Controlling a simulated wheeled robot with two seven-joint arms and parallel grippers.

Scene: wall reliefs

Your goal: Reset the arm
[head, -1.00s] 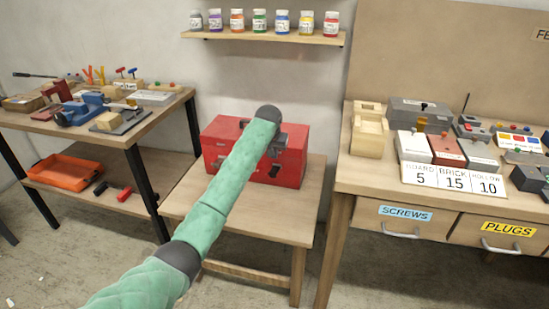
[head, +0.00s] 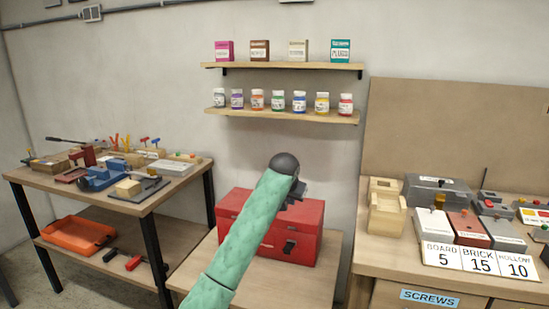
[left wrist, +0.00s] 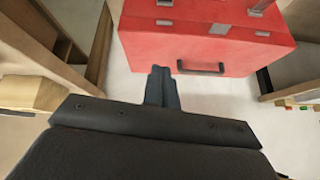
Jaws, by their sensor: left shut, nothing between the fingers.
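My left arm, in a green sleeve with a dark wrist, reaches up from the bottom of the head view. Its left gripper (head: 298,192) shows in front of the upper right part of a red toolbox (head: 302,236). In the left wrist view the dark fingers (left wrist: 162,75) are together, with nothing between them. They point toward the red toolbox (left wrist: 215,55) and its dark handle, and appear apart from it. The sleeve hides part of the toolbox in the head view. My right gripper is not in view.
The toolbox sits on a low wooden table (head: 300,283). A tool bench (head: 150,200) stands left, with an orange tray (head: 78,234) below. A workbench (head: 380,260) with blocks and number cards stands right. Two wall shelves (head: 285,67) hold boxes and jars.

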